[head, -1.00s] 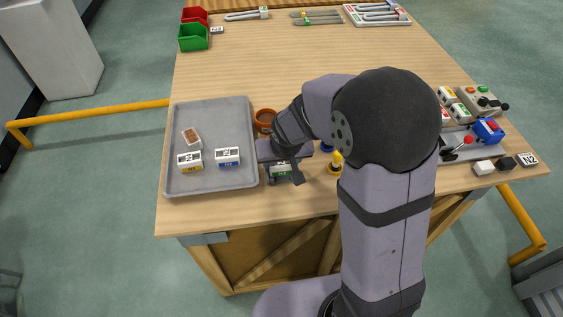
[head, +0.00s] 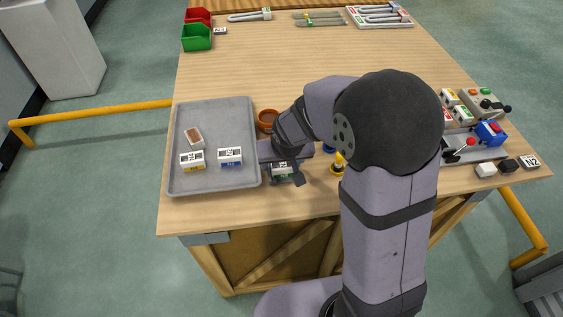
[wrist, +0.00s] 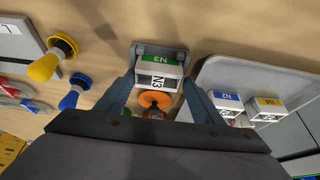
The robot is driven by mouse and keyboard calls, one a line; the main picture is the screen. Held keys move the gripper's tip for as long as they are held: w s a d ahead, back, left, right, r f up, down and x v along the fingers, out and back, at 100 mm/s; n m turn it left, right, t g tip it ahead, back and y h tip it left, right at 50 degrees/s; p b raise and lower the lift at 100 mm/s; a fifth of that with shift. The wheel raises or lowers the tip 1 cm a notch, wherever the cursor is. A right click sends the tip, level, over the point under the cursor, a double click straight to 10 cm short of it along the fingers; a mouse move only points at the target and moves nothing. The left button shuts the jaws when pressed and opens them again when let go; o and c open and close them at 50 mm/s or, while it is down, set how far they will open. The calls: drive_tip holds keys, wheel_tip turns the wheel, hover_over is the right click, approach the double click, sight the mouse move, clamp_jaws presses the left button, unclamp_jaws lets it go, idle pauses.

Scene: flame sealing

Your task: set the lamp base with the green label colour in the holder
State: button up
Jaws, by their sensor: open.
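The lamp base with the green label (wrist: 158,72), marked N3, sits at a grey holder (wrist: 160,48) in the wrist view; how fully it is seated I cannot tell. My gripper (wrist: 159,84) is open, with one finger on either side of the base and gaps at the sides. In the head view the green-labelled base (head: 283,172) shows partly under my gripper (head: 284,163). The yellow-label base (head: 192,162) and blue-label base (head: 230,156) stand in the grey tray (head: 213,108) at left; both also show at right in the wrist view.
A yellow-handled tool (head: 338,163) and a blue one (wrist: 74,93) stand to the right in the head view. The table's back middle is clear.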

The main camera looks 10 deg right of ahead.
drive_tip(key=shift+s+d+f, duration=0.3)
drive_tip(key=shift+s+f, duration=0.2)
drive_tip(key=shift+w+r, duration=0.15)
drive_tip(key=shift+r, duration=0.2)
drive_tip(key=v, duration=0.7)
drive_tip(key=shift+w+a+r, duration=0.25)
drive_tip(key=shift+a+r, duration=0.05)
